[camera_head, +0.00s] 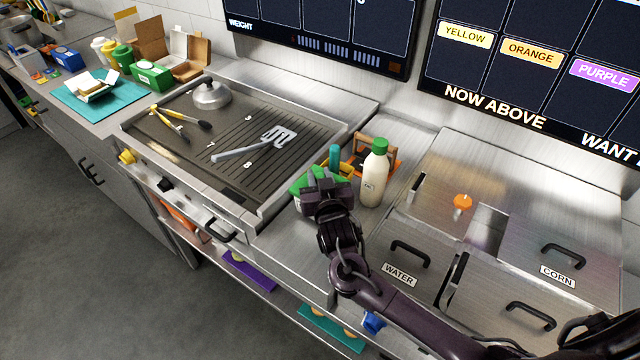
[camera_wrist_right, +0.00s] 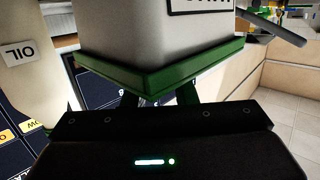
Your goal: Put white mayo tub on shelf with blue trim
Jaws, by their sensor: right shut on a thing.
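My right gripper (camera_head: 322,188) is shut on a white tub with a green lid or rim (camera_head: 302,181), at the counter strip right of the griddle. The gripper hides much of the tub in the head view. In the right wrist view the tub (camera_wrist_right: 150,35) is close, with its white wall, green rim and part of a dark-framed label showing; the label's words are cut off. I cannot tell whether the tub touches the counter. I cannot make out a shelf with blue trim. My left gripper is not in view.
An oil bottle (camera_head: 375,178) with a green cap stands just right of the tub. The griddle (camera_head: 190,150) holds a spatula (camera_head: 262,143), tongs (camera_head: 180,122) and a dome (camera_head: 210,94). Lidded steel wells (camera_head: 400,290) lie to the right. A lower shelf holds a purple mat (camera_head: 249,277).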

